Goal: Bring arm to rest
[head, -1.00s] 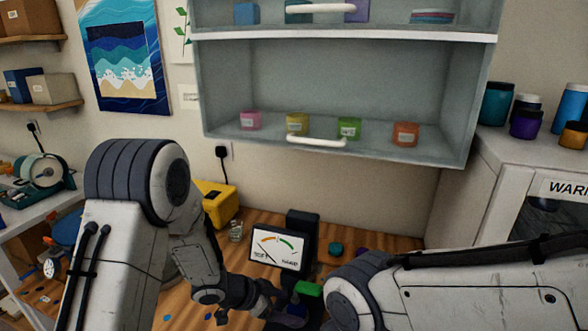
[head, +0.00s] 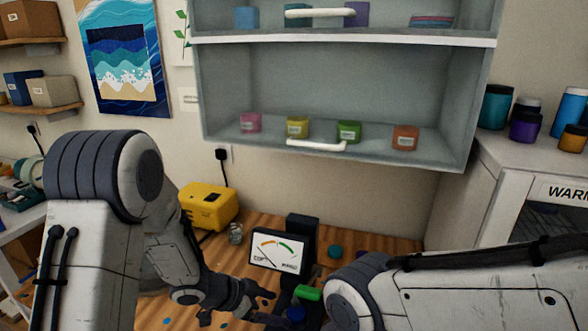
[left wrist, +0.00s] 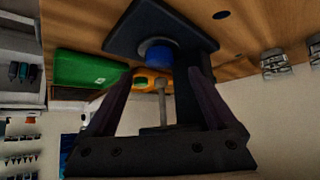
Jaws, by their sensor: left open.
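My left gripper (head: 262,304) is low in the middle of the head view, just left of a black stand with a gauge (head: 277,252). It is open. In the left wrist view its two dark fingers (left wrist: 157,90) stand apart with nothing gripped between them. Beyond them is a blue round thing (left wrist: 158,56) on a dark plate (left wrist: 120,35). A blue thing also shows beside the gripper in the head view (head: 296,313). My right arm crosses the lower right of the head view; its gripper is out of sight.
A green block (head: 307,293) is close to the gripper's right. A small jar (head: 236,233) and a yellow box (head: 209,205) stand behind on the wooden table (head: 262,222). A wall cabinet (head: 335,90) holding several small coloured tubs hangs above.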

